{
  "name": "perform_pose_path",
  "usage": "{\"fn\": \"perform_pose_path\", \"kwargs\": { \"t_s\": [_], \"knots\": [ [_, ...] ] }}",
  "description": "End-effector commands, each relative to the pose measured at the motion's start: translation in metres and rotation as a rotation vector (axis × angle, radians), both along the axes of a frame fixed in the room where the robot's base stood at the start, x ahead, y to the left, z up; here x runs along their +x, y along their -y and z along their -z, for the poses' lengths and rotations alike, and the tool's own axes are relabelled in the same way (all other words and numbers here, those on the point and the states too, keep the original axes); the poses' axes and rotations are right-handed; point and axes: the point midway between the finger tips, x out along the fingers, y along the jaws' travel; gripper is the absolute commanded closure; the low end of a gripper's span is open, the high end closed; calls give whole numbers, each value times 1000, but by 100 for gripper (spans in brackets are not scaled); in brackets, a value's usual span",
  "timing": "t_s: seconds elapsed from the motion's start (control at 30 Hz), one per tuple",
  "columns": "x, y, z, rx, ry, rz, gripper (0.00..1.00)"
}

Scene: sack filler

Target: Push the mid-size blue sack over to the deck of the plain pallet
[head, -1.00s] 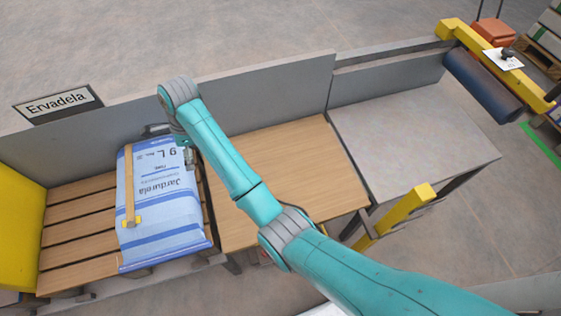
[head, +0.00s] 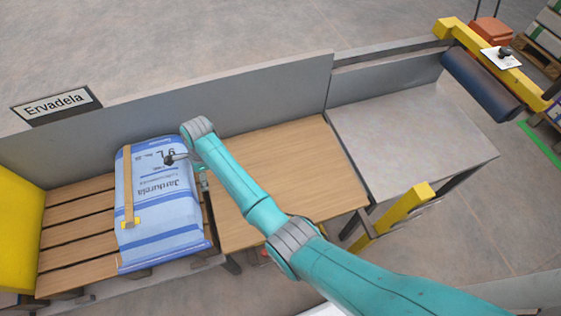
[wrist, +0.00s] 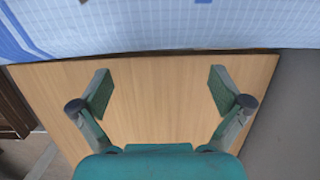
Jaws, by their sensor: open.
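The blue sack (head: 165,218), printed "Jardurela 9 L" with a tan strap, lies flat on the slatted wooden pallet (head: 75,222) at the left of the head view. Its right side lies near the pallet's edge by the wooden table. My gripper (head: 203,180) is beside the sack's right side, partly hidden by my arm. In the wrist view my gripper (wrist: 160,92) is open and empty, with the wooden tabletop behind its fingers. The sack (wrist: 180,25) fills the top of that view, apart from the fingertips.
The wooden table (head: 285,175) adjoins the pallet on the right, then a grey metal table (head: 410,135). A grey wall (head: 260,95) runs behind them with an "Ervadela" sign (head: 56,104). A yellow block (head: 20,238) bounds the pallet's left. The wooden tabletop is clear.

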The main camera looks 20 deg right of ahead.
Motion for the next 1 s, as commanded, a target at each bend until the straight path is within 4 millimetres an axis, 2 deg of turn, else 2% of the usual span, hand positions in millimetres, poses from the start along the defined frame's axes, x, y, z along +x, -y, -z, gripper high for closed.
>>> {"fn": "perform_pose_path", "kwargs": {
  "t_s": [0.47, 1.0],
  "knots": [
    [0, -1, 4, 0, 0, -1, 0],
    [1, -28, 4, 0, 0, 0, 0]
  ]
}}
